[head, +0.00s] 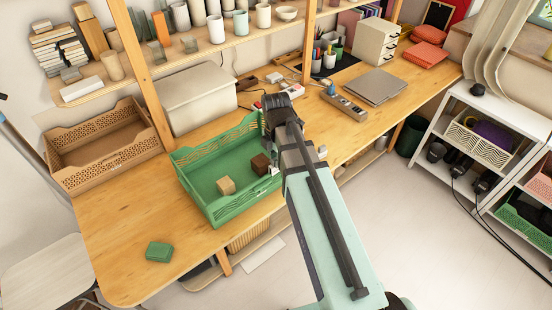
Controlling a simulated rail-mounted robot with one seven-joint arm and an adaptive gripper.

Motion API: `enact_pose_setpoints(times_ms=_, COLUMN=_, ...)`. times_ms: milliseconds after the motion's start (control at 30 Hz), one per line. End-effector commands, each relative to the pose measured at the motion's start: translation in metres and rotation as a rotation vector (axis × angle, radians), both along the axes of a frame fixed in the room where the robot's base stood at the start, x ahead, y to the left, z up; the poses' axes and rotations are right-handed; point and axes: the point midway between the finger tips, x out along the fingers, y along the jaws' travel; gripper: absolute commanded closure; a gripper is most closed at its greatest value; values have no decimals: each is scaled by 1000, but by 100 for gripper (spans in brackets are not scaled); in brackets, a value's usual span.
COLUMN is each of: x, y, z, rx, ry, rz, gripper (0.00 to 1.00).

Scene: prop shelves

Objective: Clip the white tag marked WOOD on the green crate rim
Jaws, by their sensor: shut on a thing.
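The green crate (213,206) stands on the wooden bench, with a light wood block (226,186) and a dark brown block (261,164) inside. My gripper (272,158) points down at the crate's right side, partly hidden by my arm. It is shut on a small white piece, apparently the white tag (275,170), close to the right rim. Its lettering is too small to read. I cannot tell whether the tag touches the rim.
A brown crate (110,165) stands to the left and a beige box (200,98) behind. A small green box (158,251) lies on the front bench. A wooden shelf post (140,75) rises behind the crate. The bench's front left is mostly clear.

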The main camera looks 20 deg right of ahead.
Motion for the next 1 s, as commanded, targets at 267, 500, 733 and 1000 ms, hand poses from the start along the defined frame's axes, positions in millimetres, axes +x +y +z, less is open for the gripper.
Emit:
enact_pose_setpoints(times_ms=267, x=0, y=0, z=-3, rx=0, ry=0, rz=0, gripper=99)
enact_pose_setpoints(times_ms=500, x=0, y=0, z=-6, rx=0, ry=0, rz=0, gripper=99)
enact_pose_setpoints(times_ms=733, x=0, y=0, z=-8, rx=0, ry=0, rz=0, gripper=99)
enact_pose_setpoints(times_ms=1000, x=0, y=0, z=-11, rx=0, ry=0, rz=0, gripper=99)
